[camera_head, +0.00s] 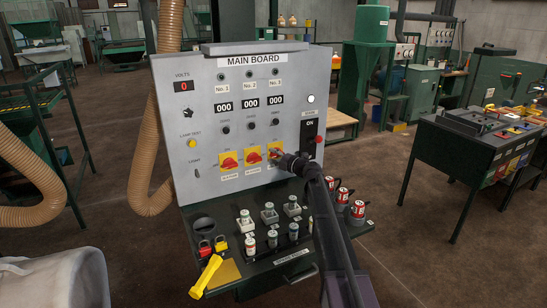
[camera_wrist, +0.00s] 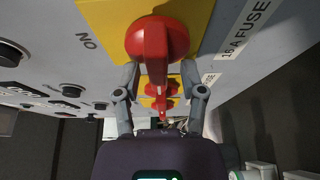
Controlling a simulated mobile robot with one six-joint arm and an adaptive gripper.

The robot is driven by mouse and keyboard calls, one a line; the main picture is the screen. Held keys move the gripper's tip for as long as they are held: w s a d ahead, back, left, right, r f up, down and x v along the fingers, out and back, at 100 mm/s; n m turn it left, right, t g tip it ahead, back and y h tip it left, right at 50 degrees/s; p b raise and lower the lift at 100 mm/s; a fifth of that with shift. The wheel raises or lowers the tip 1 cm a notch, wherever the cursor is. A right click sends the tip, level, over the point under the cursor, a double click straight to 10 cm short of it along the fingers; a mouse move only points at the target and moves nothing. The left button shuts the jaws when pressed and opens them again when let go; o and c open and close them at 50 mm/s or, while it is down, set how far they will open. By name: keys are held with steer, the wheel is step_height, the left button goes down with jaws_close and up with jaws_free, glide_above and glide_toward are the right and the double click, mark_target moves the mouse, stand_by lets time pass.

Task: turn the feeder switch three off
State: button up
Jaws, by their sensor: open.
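The main board (camera_head: 245,110) has a row of three red rotary switches on yellow plates along its lower part. The third switch (camera_head: 275,151) is the rightmost, partly hidden by my gripper (camera_head: 281,157). In the wrist view a red knob (camera_wrist: 157,38) on a yellow plate (camera_wrist: 95,14) is close in front, with an "ON" label (camera_wrist: 86,40) to its left, shown inverted. My gripper (camera_wrist: 160,75) is open, one finger on each side of the knob's grip. I cannot tell whether the fingers touch it. Which setting the knob points to is unclear.
The other two red switches (camera_head: 229,162) (camera_head: 253,157) are left of the third. A shelf below holds several fuses (camera_head: 249,245), red-capped parts (camera_head: 342,195), padlocks (camera_head: 205,247) and a yellow tool (camera_head: 206,276). A black "ON" switch (camera_head: 310,125) is at the right.

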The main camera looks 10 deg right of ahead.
steer(key=v, duration=1.1)
steer(key=shift+s+d, duration=0.3)
steer(key=shift+s, duration=0.1)
